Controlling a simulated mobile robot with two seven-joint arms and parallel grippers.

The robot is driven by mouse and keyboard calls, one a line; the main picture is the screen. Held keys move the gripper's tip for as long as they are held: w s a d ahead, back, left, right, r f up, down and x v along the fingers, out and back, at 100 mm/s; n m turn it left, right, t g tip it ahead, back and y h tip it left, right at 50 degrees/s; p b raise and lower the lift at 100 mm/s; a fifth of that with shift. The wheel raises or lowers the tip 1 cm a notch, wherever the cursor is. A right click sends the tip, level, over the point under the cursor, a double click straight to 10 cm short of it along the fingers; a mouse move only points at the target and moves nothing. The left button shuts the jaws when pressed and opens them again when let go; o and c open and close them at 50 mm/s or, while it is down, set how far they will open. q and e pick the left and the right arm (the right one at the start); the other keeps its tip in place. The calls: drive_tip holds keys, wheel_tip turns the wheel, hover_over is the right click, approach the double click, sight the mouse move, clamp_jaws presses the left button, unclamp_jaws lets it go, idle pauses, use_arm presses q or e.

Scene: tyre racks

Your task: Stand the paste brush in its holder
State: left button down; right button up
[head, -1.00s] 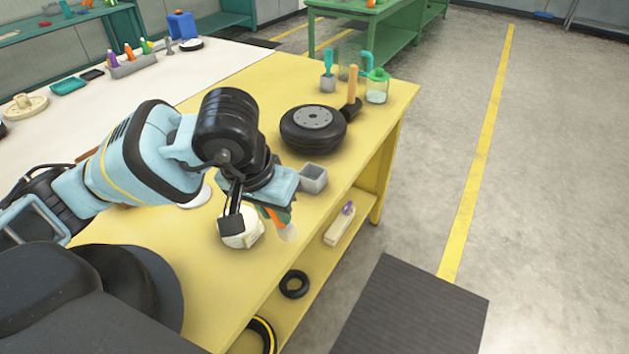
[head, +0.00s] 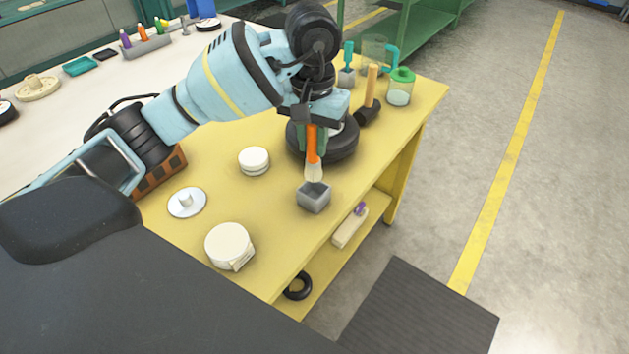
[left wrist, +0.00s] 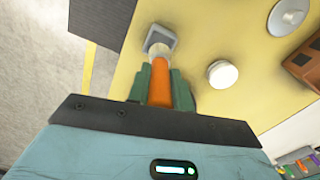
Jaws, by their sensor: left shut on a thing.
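The paste brush has an orange handle (head: 311,140) and pale bristles pointing down. My left gripper (head: 312,122) is shut on the handle and holds the brush nearly upright. The holder (head: 313,199) is a small grey square cup near the front edge of the yellow table. The bristles are right over the cup's opening in the head view; I cannot tell whether the tip is inside. In the left wrist view, the orange handle (left wrist: 160,88) sits between the green fingers, and the bristles overlap the grey holder (left wrist: 158,36). My right gripper is not in view.
A white tub (head: 228,246), a white round tin (head: 254,160) and a metal disc (head: 186,202) lie to the left.

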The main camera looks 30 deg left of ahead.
sight(313, 171)
use_arm(q)
wheel_tip(313, 171, down, 3)
drive_tip(key=shift+f, duration=0.1)
drive_tip(key=shift+w+f, duration=0.1)
drive_tip(key=shift+f, duration=0.35)
drive_tip(key=shift+f+p, duration=0.3)
drive_tip(key=shift+f, duration=1.55)
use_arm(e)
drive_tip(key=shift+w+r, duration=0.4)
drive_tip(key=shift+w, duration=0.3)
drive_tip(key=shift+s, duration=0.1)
use_arm(q)
drive_tip(key=shift+f, duration=0.2)
drive_tip(key=c, duration=1.4)
unclamp_jaws()
drive_tip(key=shift+o, duration=0.7)
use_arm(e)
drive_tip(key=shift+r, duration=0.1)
